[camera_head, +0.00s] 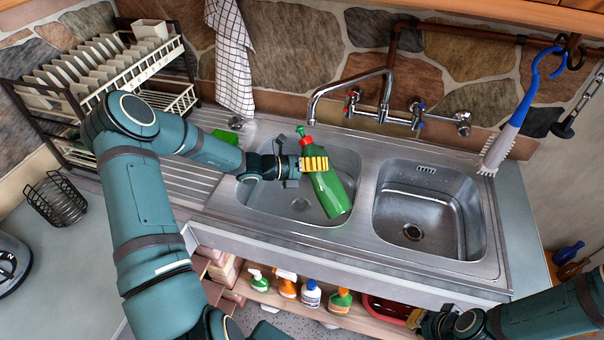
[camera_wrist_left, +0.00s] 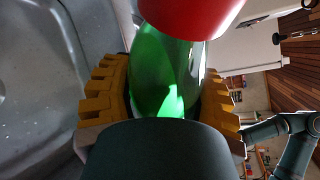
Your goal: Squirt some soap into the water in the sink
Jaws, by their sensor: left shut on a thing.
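A green bottle with a red cap (camera_head: 330,192) is held over the left basin (camera_head: 255,200) of the steel sink, cap end up and leaning left in the head view. My left gripper (camera_head: 315,164) is shut around its upper part, just below the cap. In the left wrist view the green bottle (camera_wrist_left: 165,65) sits between the yellow finger pads, with the red cap close to the camera. Whether water stands in the left basin is hard to tell. My right gripper (camera_head: 425,322) is low at the bottom right, partly cut off, and its fingers are unclear.
The right basin (camera_head: 440,215) looks empty, with its drain showing. A faucet (camera_head: 350,82) reaches over the left basin behind the bottle. A dish rack (camera_head: 100,80) with plates stands at left, a green sponge (camera_head: 225,135) beside it. A brush (camera_head: 510,125) hangs at right. Several bottles line the lower shelf.

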